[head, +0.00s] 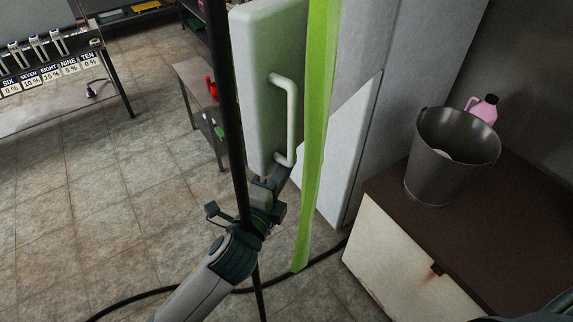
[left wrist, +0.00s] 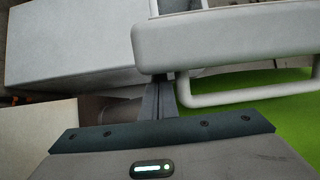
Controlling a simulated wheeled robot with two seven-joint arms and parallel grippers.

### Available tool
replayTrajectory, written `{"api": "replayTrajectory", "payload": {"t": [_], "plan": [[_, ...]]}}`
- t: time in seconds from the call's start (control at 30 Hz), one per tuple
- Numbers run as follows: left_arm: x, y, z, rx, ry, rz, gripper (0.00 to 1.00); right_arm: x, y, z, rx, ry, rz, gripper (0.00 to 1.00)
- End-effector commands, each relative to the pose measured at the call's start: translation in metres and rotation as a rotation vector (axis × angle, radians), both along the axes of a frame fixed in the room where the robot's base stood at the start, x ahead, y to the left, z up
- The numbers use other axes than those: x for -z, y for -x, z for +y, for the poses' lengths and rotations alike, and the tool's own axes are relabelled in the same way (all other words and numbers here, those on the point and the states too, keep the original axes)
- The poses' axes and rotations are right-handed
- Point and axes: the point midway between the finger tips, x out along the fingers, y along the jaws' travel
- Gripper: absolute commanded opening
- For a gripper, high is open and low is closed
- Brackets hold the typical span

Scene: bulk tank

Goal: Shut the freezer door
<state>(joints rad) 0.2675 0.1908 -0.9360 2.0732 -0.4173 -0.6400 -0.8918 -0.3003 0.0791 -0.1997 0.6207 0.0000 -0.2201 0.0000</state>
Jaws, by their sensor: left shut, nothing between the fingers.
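The white freezer door (head: 268,70) with its white bar handle (head: 289,115) stands out from the pale freezer body (head: 345,150) in the head view. The door also shows in the left wrist view (left wrist: 230,38), with the handle (left wrist: 240,98) below it. My left gripper (head: 283,176) is by the door's lower end, close to the handle's lower end. In the left wrist view its fingers (left wrist: 160,95) are together and empty, at the door's edge and beside the handle; I cannot tell whether they touch. My right gripper is not in view.
A bright green strip (head: 315,120) and a dark pole (head: 232,110) cross the head view. A metal bucket (head: 450,155) and a pink bottle (head: 484,108) stand on a brown-topped cabinet (head: 400,190) at right. A dark cable (head: 140,299) lies on the tiled floor, clear at left.

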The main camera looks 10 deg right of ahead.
Motion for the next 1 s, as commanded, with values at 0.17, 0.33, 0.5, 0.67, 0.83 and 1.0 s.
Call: {"api": "replayTrajectory", "payload": {"t": [0.17, 0.33, 0.5, 0.67, 0.83, 1.0], "plan": [[0.001, -0.013, 0.010, -0.001, -0.005, -0.002, 0.00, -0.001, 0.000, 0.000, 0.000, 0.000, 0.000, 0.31], [0.001, -0.042, 0.034, -0.002, -0.007, -0.004, 0.00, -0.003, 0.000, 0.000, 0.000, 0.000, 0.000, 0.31], [-0.001, -0.059, 0.048, -0.002, 0.000, -0.001, 0.00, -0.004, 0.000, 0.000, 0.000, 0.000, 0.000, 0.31], [0.000, -0.059, 0.049, -0.001, 0.001, 0.001, 0.00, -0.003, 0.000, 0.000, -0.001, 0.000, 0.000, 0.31], [0.000, -0.059, 0.049, -0.001, 0.001, 0.001, 0.00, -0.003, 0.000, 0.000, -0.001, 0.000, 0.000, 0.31], [0.000, -0.061, 0.050, -0.001, 0.000, 0.000, 0.00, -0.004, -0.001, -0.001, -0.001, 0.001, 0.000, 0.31]]}}
